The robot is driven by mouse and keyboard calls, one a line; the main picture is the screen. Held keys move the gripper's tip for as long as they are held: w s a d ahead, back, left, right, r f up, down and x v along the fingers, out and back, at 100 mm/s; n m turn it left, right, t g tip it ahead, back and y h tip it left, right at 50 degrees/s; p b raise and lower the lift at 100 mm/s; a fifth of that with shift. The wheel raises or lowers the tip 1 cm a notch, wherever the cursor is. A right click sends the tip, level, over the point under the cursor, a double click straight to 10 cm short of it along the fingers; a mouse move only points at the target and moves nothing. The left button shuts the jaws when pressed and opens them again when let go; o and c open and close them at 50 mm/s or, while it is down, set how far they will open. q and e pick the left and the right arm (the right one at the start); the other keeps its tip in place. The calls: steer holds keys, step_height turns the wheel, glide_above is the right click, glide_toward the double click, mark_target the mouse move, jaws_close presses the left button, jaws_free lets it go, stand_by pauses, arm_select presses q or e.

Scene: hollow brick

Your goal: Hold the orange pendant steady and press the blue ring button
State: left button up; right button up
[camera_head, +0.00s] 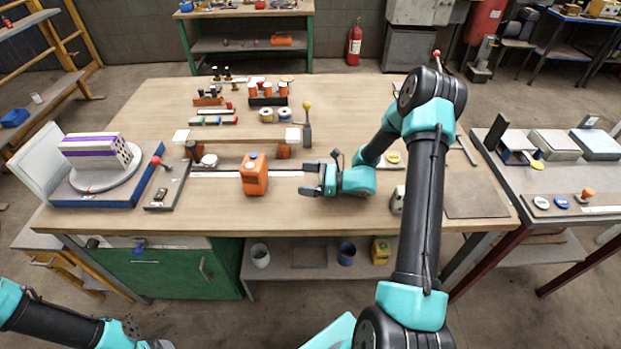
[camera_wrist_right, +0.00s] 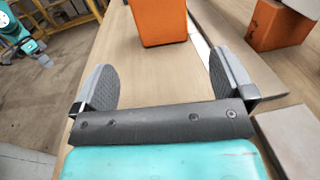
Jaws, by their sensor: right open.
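The orange pendant (camera_head: 254,178), a box shape, stands upright near the middle of the wooden table. My left gripper (camera_head: 158,344) is only partly in view at the bottom left, below the table.
A wooden beam on orange supports (camera_head: 283,151) lies behind the pendant. A red-knobbed lever (camera_head: 160,162) and a blue-based fixture (camera_head: 98,190) stand to the left. Small parts crowd the back. The table's front strip is clear. A side table (camera_head: 545,178) at right holds round buttons.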

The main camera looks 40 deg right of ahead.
mark_target(254, 174)
steer(key=shift+a, duration=0.1)
steer(key=x, duration=1.7)
steer(key=shift+w+a, duration=0.1)
steer(key=shift+w, duration=0.1)
steer(key=c, duration=0.7)
steer(key=o, duration=0.7)
steer(key=shift+s, duration=0.1)
steer(key=v, duration=1.7)
steer(key=shift+s, duration=0.1)
